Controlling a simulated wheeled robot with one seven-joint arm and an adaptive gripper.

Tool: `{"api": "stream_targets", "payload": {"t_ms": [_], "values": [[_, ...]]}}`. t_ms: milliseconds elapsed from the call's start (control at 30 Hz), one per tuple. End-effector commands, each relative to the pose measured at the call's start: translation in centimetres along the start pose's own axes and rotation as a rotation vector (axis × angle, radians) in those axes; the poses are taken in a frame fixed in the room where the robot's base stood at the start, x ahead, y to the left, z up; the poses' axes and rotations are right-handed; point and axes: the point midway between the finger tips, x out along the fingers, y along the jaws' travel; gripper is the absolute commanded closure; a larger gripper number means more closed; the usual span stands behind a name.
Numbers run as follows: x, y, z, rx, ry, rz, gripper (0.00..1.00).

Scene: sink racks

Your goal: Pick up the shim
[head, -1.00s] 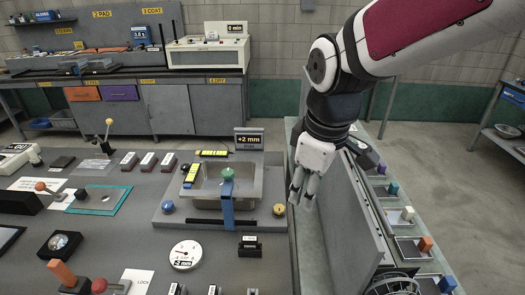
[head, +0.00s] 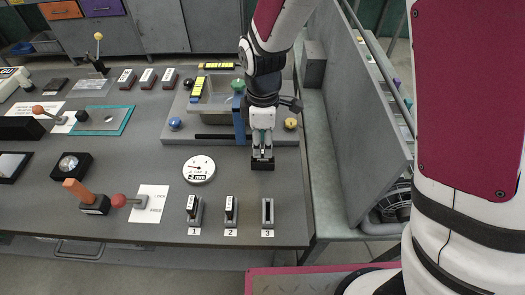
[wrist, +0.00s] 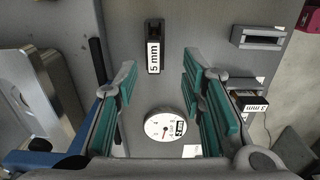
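The shim (wrist: 154,33) is a small black block with a white "5 mm" label. It lies on the grey bench top at the upper middle of the wrist view. In the head view the shim (head: 262,164) shows just below my gripper (head: 262,147), in front of the sink unit and partly hidden by the fingers. In the wrist view my gripper (wrist: 162,95) is open, its teal-padded fingers wide apart with nothing between the pads. The shim appears beyond the fingertips; I cannot tell the exact height gap.
Numbered holders stand at the front edge: 1 (head: 194,212) and 2 (head: 231,211) hold black blocks, 3 (head: 268,213) looks empty. The sink unit (head: 180,130) stands behind. A grey panel (head: 350,120) rises on the right.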

Motion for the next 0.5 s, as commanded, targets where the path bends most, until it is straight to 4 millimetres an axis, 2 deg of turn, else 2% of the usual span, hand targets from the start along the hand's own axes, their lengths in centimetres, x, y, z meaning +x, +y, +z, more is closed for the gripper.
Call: {"api": "stream_targets", "payload": {"t_ms": [233, 500], "values": [[1.6, 0.1, 0.0, 0.000, -0.001, -0.001, 0.63], [5.0, 0.6, 0.0, 0.001, -0.001, -0.002, 0.63]]}}
